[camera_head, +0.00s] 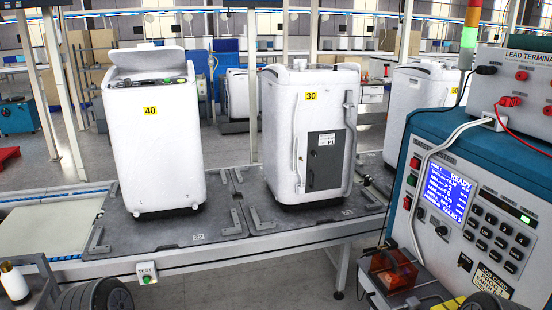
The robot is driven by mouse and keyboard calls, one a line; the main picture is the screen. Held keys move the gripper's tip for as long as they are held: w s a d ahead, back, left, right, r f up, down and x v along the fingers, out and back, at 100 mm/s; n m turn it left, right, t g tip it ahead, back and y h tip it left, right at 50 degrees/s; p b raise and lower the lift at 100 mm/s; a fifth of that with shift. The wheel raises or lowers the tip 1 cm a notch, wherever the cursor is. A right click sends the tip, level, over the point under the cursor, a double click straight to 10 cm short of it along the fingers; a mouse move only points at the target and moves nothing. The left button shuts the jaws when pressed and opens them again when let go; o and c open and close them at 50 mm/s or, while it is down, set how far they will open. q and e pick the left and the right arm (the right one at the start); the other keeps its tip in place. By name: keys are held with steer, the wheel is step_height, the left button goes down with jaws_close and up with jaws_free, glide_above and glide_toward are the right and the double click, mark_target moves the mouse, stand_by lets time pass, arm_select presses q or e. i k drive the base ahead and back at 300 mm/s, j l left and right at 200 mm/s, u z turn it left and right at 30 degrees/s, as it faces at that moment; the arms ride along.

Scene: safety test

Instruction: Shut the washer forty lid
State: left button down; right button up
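The white washer 40 (152,140) stands upright on a grey plate of the line at left, with a yellow "40" label on its front. Its lid (146,58) is open: it is raised and tilted up at the back, above the control strip on the top edge. The inside of the tub is hidden from this angle. Neither of my grippers can be made out in the view, and nothing touches the washer or its lid.
Washer 30 (309,135) stands to the right, its lid down; another washer (412,95) is behind it. A blue tester (470,200) with a lit screen and a lead terminal (522,85) fills the right. A TEST button (147,273) is on the line's front edge.

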mark_target(147, 57)
steer(key=i+j, duration=0.15)
steer(key=i, duration=0.35)
steer(key=i+j, duration=0.1)
steer(key=i, duration=0.35)
steer(key=i+j, duration=0.15)
steer(key=i, duration=0.35)
steer(key=i+j, duration=0.15)
steer(key=i, duration=0.35)
